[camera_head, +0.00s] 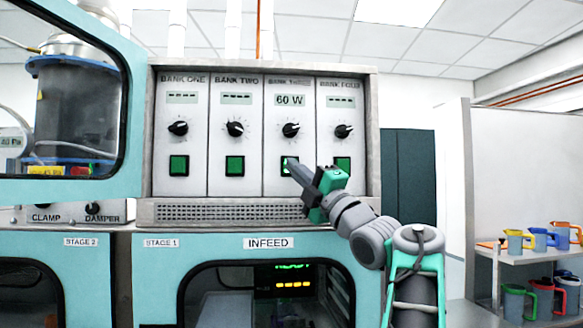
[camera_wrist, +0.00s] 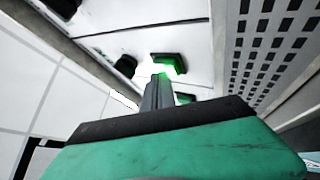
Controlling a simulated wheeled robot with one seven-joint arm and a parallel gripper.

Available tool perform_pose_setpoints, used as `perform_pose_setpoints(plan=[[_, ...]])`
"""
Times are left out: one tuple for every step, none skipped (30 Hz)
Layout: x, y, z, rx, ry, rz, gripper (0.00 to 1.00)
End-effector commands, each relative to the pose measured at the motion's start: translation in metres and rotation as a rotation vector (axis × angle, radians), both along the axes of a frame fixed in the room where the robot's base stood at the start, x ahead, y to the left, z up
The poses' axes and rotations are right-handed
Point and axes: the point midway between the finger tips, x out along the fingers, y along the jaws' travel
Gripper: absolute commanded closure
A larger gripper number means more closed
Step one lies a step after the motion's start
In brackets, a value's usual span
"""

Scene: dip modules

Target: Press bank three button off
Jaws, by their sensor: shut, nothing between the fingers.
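The bank three module (camera_head: 290,130) is the third of the bank panels, and its display (camera_head: 290,100) reads 60 W. Its green button (camera_head: 286,171) glows brightly and is partly covered by my fingertips. My gripper (camera_head: 293,166) is shut and empty, with its tips at that button, reaching in from the lower right. In the wrist view my shut fingers (camera_wrist: 158,82) point at a brightly glowing green button (camera_wrist: 170,62). I cannot tell whether the tips touch it. The bank three knob (camera_head: 290,130) sits above the button.
Bank one (camera_head: 179,165) and bank two (camera_head: 235,165) buttons are dark green, with dashes on their displays. The bank four button (camera_head: 343,164) is close beside my gripper and partly hidden. A vent grille (camera_head: 230,212) runs below. An open teal door frame (camera_head: 134,100) stands left.

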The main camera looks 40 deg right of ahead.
Motion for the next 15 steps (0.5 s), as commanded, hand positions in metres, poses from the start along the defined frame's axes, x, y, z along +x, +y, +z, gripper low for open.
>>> perform_pose_setpoints(plan=[[0.0021, -0.0016, -0.0007, 0.001, 0.000, 0.001, 1.00], [0.0033, -0.0025, -0.0010, 0.002, 0.001, 0.001, 1.00], [0.0048, -0.0035, -0.0010, 0.002, 0.001, 0.001, 1.00], [0.0057, -0.0040, -0.0007, 0.001, 0.001, 0.000, 1.00], [0.0062, -0.0043, -0.0004, 0.000, 0.000, 0.000, 1.00], [0.0066, -0.0045, -0.0001, 0.000, 0.000, 0.000, 1.00], [0.0066, -0.0046, 0.0001, 0.001, 0.000, -0.001, 1.00], [0.0066, -0.0047, 0.0001, 0.001, 0.000, -0.001, 1.00], [0.0066, -0.0047, 0.0001, 0.001, 0.000, -0.001, 1.00], [0.0066, -0.0048, 0.0001, 0.001, 0.000, -0.001, 1.00], [0.0066, -0.0049, 0.0001, 0.001, 0.000, -0.001, 1.00], [0.0066, -0.0049, 0.0001, 0.001, 0.000, -0.002, 1.00], [0.0066, -0.0049, 0.0001, 0.001, 0.000, -0.002, 1.00], [0.0065, -0.0050, -0.0002, 0.001, 0.000, -0.002, 1.00], [0.0063, -0.0049, -0.0008, 0.001, 0.000, -0.002, 1.00]])
